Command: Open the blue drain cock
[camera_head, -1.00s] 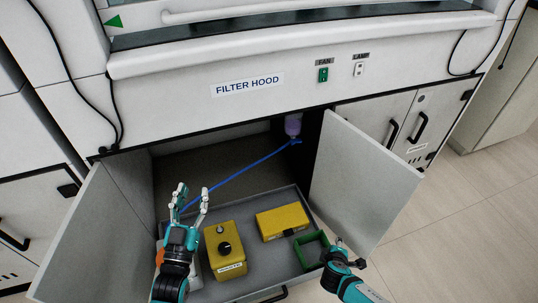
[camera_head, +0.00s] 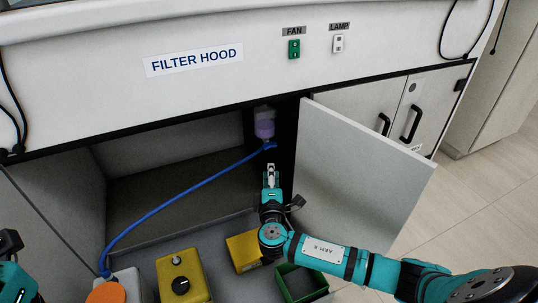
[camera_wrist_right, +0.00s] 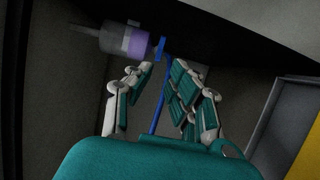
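The blue drain cock (camera_head: 270,146) sits under the purple-tinted bottle (camera_head: 264,129) at the back of the open cabinet, with a blue hose (camera_head: 180,187) running down left from it. My right gripper (camera_head: 270,168) is inside the cabinet, just below the cock and apart from it. In the right wrist view, the cock (camera_wrist_right: 161,47) lies ahead, beyond the fingertips (camera_wrist_right: 166,76), which are spread with nothing between them. At the lower left of the head view, only a piece of my left arm shows; its fingers are outside the picture.
The open right door (camera_head: 355,180) stands beside my right gripper. Below are a green open box (camera_head: 284,286), yellow boxes (camera_head: 184,275) and (camera_head: 243,250), and a container with an orange cap (camera_head: 105,293). The cabinet's middle is clear apart from the hose.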

